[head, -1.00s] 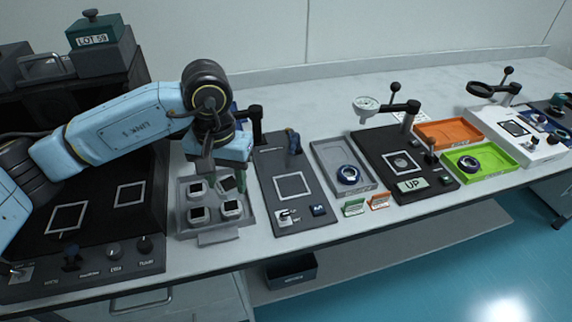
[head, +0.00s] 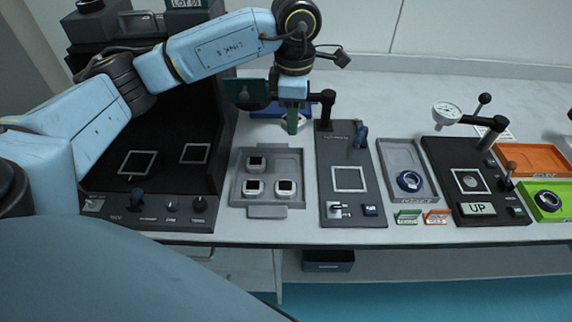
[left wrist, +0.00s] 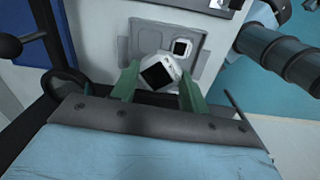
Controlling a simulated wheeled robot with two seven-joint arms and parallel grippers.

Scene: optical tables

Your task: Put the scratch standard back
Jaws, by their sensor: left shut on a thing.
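My left gripper (head: 293,122) is above the bench, just behind the right part of a grey tray (head: 268,206). Its green fingers (left wrist: 158,86) are shut on a white block with a dark square face (left wrist: 157,74), held tilted in the left wrist view. No readable label tells whether it is the scratch standard. Three similar blocks stand in the tray: back left (head: 257,163), front left (head: 254,187) and front right (head: 286,187). The tray's back right place is empty. My right gripper is not in view.
A black station with two white square outlines (head: 137,164) stands left of the tray. A dark plate with one square outline (head: 349,179) and a post stands to its right. Farther right are a grey tray with a blue ring (head: 409,181) and a station marked UP (head: 477,208).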

